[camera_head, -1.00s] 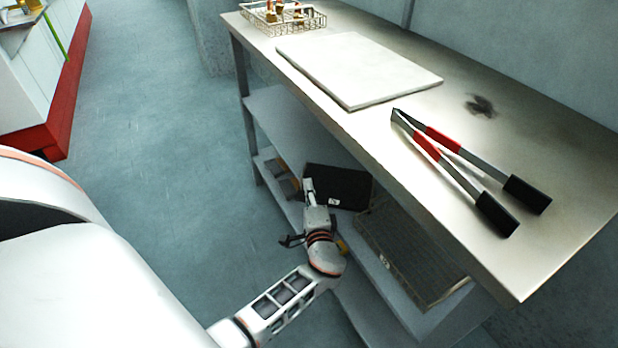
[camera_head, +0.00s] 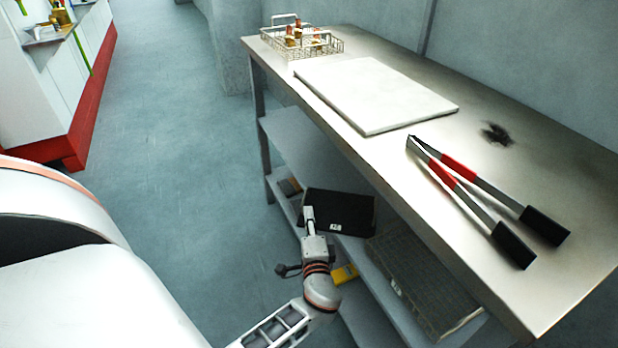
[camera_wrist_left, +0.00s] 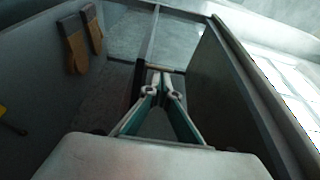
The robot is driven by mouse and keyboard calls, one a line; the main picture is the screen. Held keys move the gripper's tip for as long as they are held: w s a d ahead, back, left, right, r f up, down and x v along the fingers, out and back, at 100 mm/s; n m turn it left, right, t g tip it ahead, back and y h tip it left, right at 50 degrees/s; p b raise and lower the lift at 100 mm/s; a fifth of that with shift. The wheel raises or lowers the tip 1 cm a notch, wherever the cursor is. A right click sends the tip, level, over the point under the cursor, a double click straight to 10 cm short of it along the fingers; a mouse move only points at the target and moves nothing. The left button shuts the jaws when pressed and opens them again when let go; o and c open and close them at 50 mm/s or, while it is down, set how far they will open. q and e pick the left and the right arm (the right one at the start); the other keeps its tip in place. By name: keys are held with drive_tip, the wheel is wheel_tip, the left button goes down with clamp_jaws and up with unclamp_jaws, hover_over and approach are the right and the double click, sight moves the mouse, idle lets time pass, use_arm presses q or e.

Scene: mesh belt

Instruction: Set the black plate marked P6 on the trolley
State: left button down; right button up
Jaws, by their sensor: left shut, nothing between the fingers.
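A black plate (camera_head: 345,208) with a small white label at its lower edge is at the lower shelf level under the steel table. The label is too small to read. My left gripper (camera_head: 308,214) is at the plate's left end, shut and holding nothing; the head view does not show whether it touches the plate. In the left wrist view the shut fingers (camera_wrist_left: 162,88) point away from the camera, and a large dark panel, probably the plate (camera_wrist_left: 228,85), stands close on their right. My right gripper is not in view. I cannot make out a trolley.
The steel table (camera_head: 545,285) bears a white board (camera_head: 375,95), red-and-black tongs (camera_head: 480,200) and a wire basket (camera_head: 300,42). A mesh slab (camera_head: 420,285) and a yellow item (camera_head: 345,273) are below. Two brown-ended items (camera_wrist_left: 80,42) show in the left wrist view. The floor (camera_head: 190,170) left is clear.

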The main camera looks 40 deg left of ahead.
use_arm(q)
drive_tip(key=v, duration=1.1)
drive_tip(key=shift+d, duration=0.2)
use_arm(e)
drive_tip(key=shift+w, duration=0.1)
use_arm(q)
drive_tip(key=s+d+f+n+g+h+p, duration=0.1)
drive_tip(key=s+d+f+h+p, duration=0.3)
drive_tip(key=s+h+p, duration=0.5)
drive_tip(key=s+d+r+n+h+p, duration=0.3)
drive_tip(key=s+d+r+h+p, duration=0.3)
drive_tip(key=s+d, duration=0.3)
drive_tip(key=s+h, duration=0.1)
drive_tip(key=s, duration=0.2)
drive_tip(key=shift+d+r, duration=0.3)
drive_tip(key=shift+d, duration=0.1)
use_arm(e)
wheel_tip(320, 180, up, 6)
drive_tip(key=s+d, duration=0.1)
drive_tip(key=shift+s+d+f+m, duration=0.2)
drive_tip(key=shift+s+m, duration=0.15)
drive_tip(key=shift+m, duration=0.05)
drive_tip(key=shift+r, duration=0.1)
